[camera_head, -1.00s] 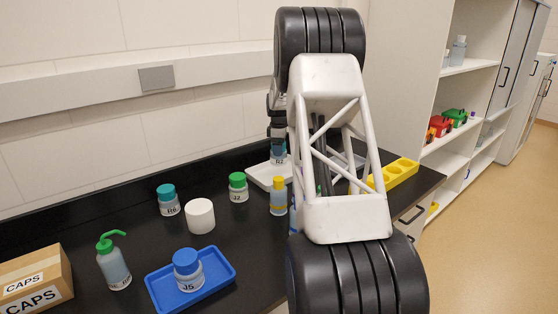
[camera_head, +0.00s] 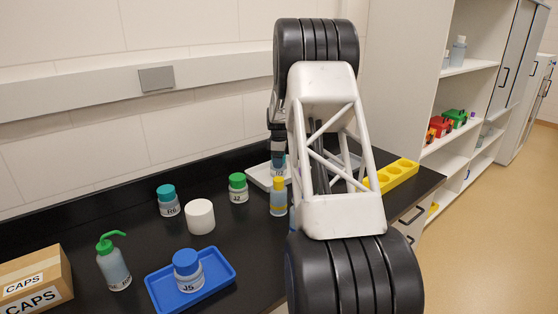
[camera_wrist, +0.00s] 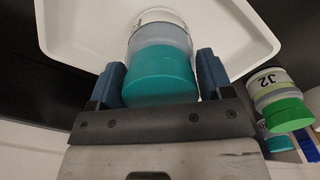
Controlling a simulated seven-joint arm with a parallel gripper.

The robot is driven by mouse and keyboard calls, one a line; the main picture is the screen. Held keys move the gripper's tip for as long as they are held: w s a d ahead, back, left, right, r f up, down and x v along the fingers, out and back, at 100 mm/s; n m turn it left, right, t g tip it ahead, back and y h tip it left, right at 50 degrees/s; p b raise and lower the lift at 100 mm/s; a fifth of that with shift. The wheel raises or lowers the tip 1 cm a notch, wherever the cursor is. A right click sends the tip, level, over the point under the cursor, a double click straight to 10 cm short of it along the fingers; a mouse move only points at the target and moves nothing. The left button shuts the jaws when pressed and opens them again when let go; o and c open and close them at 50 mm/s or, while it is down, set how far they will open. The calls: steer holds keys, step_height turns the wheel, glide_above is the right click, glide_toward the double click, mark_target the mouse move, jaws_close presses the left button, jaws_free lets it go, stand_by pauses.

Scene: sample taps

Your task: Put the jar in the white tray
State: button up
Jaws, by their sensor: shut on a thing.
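A jar with a teal lid (camera_wrist: 160,75) and a pale labelled body (camera_head: 279,171) is between the fingers of my gripper (camera_wrist: 160,82). The fingers are shut on it at the lid. The white tray (camera_wrist: 85,30) lies under the jar in the wrist view. In the head view the tray (camera_head: 257,178) is at the back of the black bench, partly hidden by my arm. The jar is over the tray's area, at or just above its floor; I cannot tell whether it touches.
A green-lidded jar J2 (camera_head: 238,188) stands left of the tray, and a yellow-capped bottle (camera_head: 278,197) stands in front. A yellow rack (camera_head: 398,174) is to the right. A teal-lidded jar R6 (camera_head: 168,201), white cylinder (camera_head: 200,217) and blue tray (camera_head: 218,284) are further left.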

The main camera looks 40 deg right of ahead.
stand_by(0.3)
steer(key=o, duration=1.2)
steer(key=shift+f, duration=0.15)
step_height(320, 180, up, 12)
steer(key=shift+r, duration=0.2)
stand_by(0.5)
